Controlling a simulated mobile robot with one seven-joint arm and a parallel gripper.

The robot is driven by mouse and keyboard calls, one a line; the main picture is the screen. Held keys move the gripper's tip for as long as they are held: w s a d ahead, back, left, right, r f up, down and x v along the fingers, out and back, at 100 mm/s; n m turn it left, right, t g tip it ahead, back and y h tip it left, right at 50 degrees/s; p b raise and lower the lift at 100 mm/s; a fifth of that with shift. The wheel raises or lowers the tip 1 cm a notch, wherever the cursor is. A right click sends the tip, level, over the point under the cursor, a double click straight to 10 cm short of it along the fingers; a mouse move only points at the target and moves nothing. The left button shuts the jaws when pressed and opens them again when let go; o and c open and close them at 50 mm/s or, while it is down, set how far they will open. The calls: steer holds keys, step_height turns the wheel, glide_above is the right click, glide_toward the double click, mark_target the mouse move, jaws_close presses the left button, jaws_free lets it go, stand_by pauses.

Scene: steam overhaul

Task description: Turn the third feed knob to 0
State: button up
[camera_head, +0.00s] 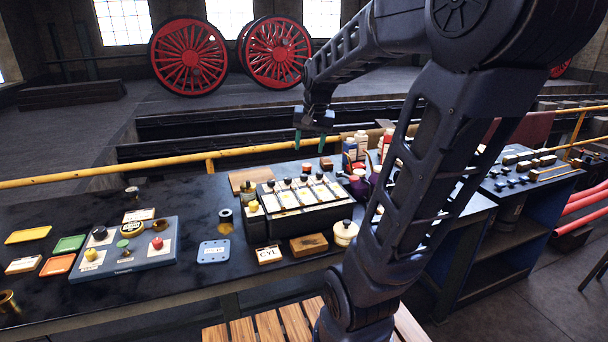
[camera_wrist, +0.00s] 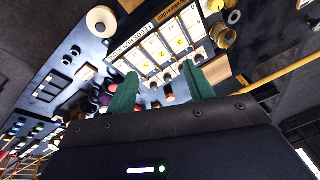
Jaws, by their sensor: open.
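The feed unit (camera_head: 322,219) is a dark sloped box on the bench, with a row of white numbered strips and dark knobs along its back edge. One of the middle feed knobs (camera_head: 303,178) shows there; I cannot read its setting. In the wrist view the feed panel (camera_wrist: 137,46) appears upside down, with its knob row close to my fingertips. My gripper (camera_head: 310,143) hangs above and behind the unit. Its green fingers (camera_wrist: 162,91) are apart, with nothing held between them. The fingers are clear of the knobs in the head view.
Left of the unit lies a blue control box (camera_head: 125,262) with coloured knobs. Bottles (camera_head: 360,142) stand behind right, and a cream pot (camera_head: 345,233) stands at front right. A yellow rail (camera_head: 240,155) runs behind the bench.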

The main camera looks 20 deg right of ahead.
steer(key=w+d+f+m+g, duration=0.1)
steer(key=w+d+f+m, duration=0.1)
steer(key=w, duration=0.5)
steer(key=w+d+f+m, duration=0.1)
steer(key=w+f+m, duration=0.1)
steer(key=w, duration=0.4)
steer(key=m+g, duration=0.2)
steer(key=m, duration=0.1)
glide_toward(304, 175)
step_height(304, 175, down, 9)
steer(key=shift+s+a, duration=0.1)
steer(key=shift+a, duration=0.05)
steer(key=shift+c, duration=0.2)
steer(key=c, duration=0.9)
